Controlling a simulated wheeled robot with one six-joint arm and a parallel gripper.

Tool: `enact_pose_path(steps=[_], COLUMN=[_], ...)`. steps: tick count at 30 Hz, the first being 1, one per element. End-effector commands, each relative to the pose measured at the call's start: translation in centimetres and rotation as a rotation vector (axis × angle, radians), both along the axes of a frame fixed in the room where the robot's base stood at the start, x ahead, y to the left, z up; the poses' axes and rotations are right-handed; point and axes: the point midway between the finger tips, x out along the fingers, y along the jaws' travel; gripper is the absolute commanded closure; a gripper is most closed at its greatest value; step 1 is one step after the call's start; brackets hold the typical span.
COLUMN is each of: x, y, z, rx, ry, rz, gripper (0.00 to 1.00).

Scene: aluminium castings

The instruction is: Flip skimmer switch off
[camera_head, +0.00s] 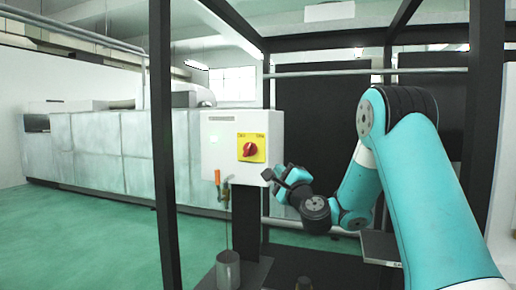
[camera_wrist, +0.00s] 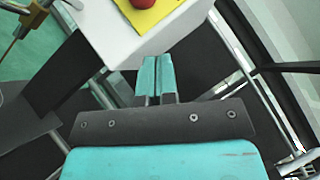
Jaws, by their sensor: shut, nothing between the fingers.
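The switch is a red rotary knob (camera_head: 249,149) on a yellow plate (camera_head: 258,155), mounted on the front of a white control box (camera_head: 216,160). The lettering on the plate is too small to read surely. In the wrist view, parts of the red knob (camera_wrist: 137,4) and yellow plate (camera_wrist: 158,14) show at the top edge. My gripper (camera_head: 268,174) is at the box's lower right corner, below and to the right of the knob. In the wrist view, its teal fingers (camera_wrist: 157,66) are together and empty, and the knob lies beyond them to the upper left.
A tool with an orange handle (camera_head: 226,189) hangs under the box, above a metal cup (camera_head: 228,270). Black frame posts (camera_head: 163,150) stand left and right. A long grey machine (camera_head: 90,150) stands behind on the green floor. Space before the knob looks clear.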

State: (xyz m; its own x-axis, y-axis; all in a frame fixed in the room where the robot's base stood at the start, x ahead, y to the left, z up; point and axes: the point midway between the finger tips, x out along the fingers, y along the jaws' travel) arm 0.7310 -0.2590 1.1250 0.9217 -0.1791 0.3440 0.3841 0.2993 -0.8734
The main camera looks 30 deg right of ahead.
Motion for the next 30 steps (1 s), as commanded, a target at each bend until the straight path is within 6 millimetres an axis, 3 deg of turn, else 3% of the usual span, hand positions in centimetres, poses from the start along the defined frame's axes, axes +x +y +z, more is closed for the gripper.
enact_pose_path(steps=[4, 18, 30], x=[2.1, 8.5, 10.7], y=[-0.3, -1.2, 0.6], z=[1.7, 4.1, 5.1], rx=[-0.001, 0.0, -0.001], ry=[0.0, 0.0, 0.0], rz=[0.002, 0.003, 0.002], gripper=[1.0, 1.0, 1.0])
